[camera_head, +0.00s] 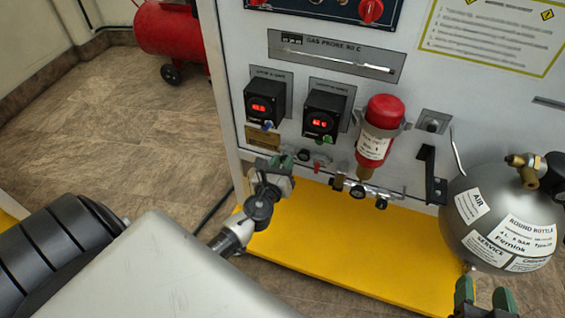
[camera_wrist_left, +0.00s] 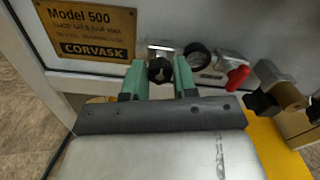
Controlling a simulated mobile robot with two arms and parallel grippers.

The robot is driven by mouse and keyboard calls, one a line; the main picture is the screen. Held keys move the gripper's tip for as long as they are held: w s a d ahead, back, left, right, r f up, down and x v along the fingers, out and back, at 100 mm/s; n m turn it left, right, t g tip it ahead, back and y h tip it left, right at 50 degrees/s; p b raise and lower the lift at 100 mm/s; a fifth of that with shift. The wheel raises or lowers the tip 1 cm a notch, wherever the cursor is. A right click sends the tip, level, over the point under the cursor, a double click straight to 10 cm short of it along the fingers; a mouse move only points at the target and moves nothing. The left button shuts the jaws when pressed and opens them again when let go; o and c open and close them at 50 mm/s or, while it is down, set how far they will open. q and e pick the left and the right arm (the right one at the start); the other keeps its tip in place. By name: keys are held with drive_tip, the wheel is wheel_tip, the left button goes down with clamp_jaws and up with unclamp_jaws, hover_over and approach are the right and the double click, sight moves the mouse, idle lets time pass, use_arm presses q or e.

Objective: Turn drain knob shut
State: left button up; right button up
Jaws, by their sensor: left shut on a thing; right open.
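A small round black knob (camera_wrist_left: 160,70), which fits the drain knob, sits at the lower panel edge in the left wrist view. My left gripper (camera_head: 285,164) is at the panel's lower left. Its green fingers stand on either side of the knob and are shut on it. In the head view the fingers hide the knob. I cannot read from the picture how far it is turned. My right gripper (camera_head: 483,299) is open and empty at the bottom right, below the round bottle.
A small gauge (camera_wrist_left: 199,56) and a red knob (camera_wrist_left: 237,76) sit just right of the black knob. A red cylinder (camera_head: 380,130), two black displays and a silver round bottle (camera_head: 502,217) are further right. A yellow base (camera_head: 335,262) lies below.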

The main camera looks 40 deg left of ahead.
use_arm(q)
drive_tip(key=shift+f, duration=0.15)
drive_tip(key=o, duration=0.9)
drive_tip(key=shift+s, duration=0.1)
drive_tip(key=shift+v, duration=5.35)
use_arm(e)
drive_tip(key=shift+w+a+r+t, duration=0.1)
drive_tip(key=shift+a+r+t, duration=0.05)
drive_tip(key=shift+r+t, duration=0.3)
